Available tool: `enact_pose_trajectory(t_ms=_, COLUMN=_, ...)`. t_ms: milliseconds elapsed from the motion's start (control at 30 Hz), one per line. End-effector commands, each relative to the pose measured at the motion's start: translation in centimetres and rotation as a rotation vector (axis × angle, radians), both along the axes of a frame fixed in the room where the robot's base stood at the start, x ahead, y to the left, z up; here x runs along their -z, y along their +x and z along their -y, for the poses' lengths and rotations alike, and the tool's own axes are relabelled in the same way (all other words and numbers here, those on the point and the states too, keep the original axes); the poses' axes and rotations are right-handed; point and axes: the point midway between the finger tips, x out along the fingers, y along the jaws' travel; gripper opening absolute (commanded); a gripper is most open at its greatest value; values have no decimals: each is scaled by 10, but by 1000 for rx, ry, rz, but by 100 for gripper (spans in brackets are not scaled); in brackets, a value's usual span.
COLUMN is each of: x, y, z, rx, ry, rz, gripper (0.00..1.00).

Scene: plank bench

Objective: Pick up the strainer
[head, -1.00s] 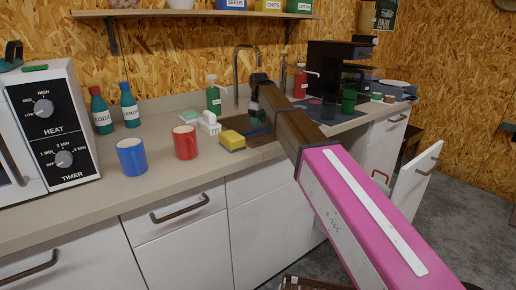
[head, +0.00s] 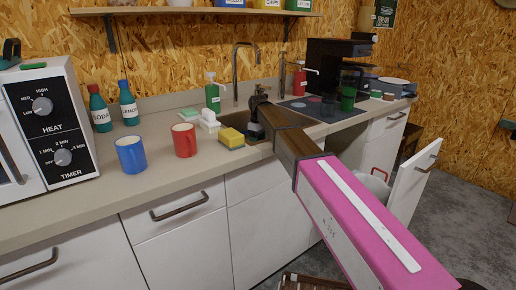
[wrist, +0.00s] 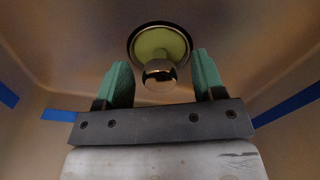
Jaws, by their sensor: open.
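The strainer (wrist: 146,44) shows in the wrist view at the bottom of the sink, as a round dark-rimmed disc with a yellow-green inside and a shiny metal knob (wrist: 160,75). My gripper (wrist: 163,65) is open, with one green finger on each side of the knob and gaps between. Nothing is held. I cannot tell how far above the strainer the fingertips are. In the head view my arm reaches down into the sink (head: 229,117), and the strainer is hidden there.
Blue tape strips (wrist: 287,106) mark the sink walls around my gripper. A yellow sponge (head: 231,138), a red mug (head: 184,141) and a blue mug (head: 131,156) stand left of the sink. A faucet (head: 236,65) rises behind it. A cabinet door (head: 413,187) hangs open at right.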

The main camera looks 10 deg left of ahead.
Motion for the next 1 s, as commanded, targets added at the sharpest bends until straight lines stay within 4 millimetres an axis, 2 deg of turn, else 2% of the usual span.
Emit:
enact_pose_trajectory(t_ms=167, x=1, y=0, z=0, rx=0, ry=0, rz=0, gripper=63)
enact_pose_trajectory(t_ms=200, x=1, y=0, z=0, rx=0, ry=0, rz=0, gripper=60)
enact_pose_trajectory(t_ms=267, x=1, y=0, z=0, rx=0, ry=0, rz=0, gripper=40)
enact_pose_trajectory(t_ms=300, x=1, y=0, z=0, rx=0, ry=0, rz=0, gripper=27)
enact_pose_trajectory(t_ms=367, x=1, y=0, z=0, rx=0, ry=0, rz=0, gripper=9)
enact_pose_trajectory(t_ms=733, x=-4, y=0, z=0, rx=0, ry=0, rz=0, gripper=8)
enact_pose_trajectory(t_ms=867, x=-20, y=1, z=0, rx=0, ry=1, rz=1, gripper=8)
enact_pose_trajectory(t_ms=1000, x=-47, y=1, z=0, rx=0, ry=1, rz=1, gripper=8)
